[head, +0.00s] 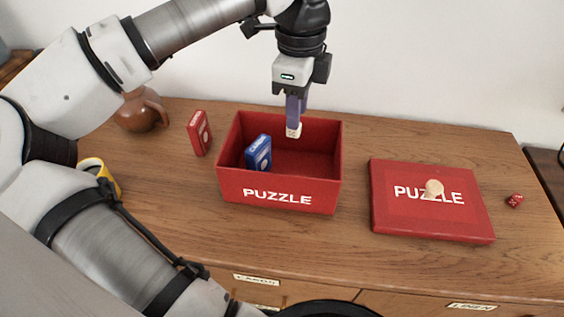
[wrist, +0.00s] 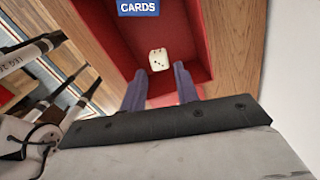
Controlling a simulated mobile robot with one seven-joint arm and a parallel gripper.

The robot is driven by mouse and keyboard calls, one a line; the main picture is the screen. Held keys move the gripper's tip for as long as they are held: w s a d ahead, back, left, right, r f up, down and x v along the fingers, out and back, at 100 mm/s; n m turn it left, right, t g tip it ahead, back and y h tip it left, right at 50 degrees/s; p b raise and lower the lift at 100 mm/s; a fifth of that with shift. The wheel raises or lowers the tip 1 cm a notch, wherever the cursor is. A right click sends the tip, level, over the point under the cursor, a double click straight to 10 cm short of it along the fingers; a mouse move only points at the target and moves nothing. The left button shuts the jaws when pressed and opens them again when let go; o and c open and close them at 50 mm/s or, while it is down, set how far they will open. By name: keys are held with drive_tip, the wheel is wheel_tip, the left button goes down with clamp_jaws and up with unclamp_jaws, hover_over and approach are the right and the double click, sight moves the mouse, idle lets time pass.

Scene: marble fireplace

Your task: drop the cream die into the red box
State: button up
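The cream die (head: 293,131) shows just below my fingertips in the head view, in front of the box's back wall. In the wrist view the die (wrist: 158,60) lies between and just beyond the fingertips, with a gap on each side. My gripper (head: 294,119) points down over the back of the open red box (head: 280,196). Its two purple fingers (wrist: 160,76) stand apart in the wrist view. The die appears to be in the air, clear of the fingers; its exact height is hard to tell.
A blue card pack (head: 258,153) stands inside the box at left. A red card pack (head: 199,133) stands left of it. The red lid (head: 400,219) lies right, with a wooden piece (head: 433,188) on it. A red die (head: 514,200), brown jug (head: 141,110) and yellow mug (head: 98,170) stand around.

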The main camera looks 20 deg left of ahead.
drive_tip(key=shift+o, duration=1.4)
drive_tip(key=shift+r, duration=0.1)
wheel_tip(320, 180, up, 7)
drive_tip(key=p, duration=0.4)
drive_tip(key=shift+r, duration=0.2)
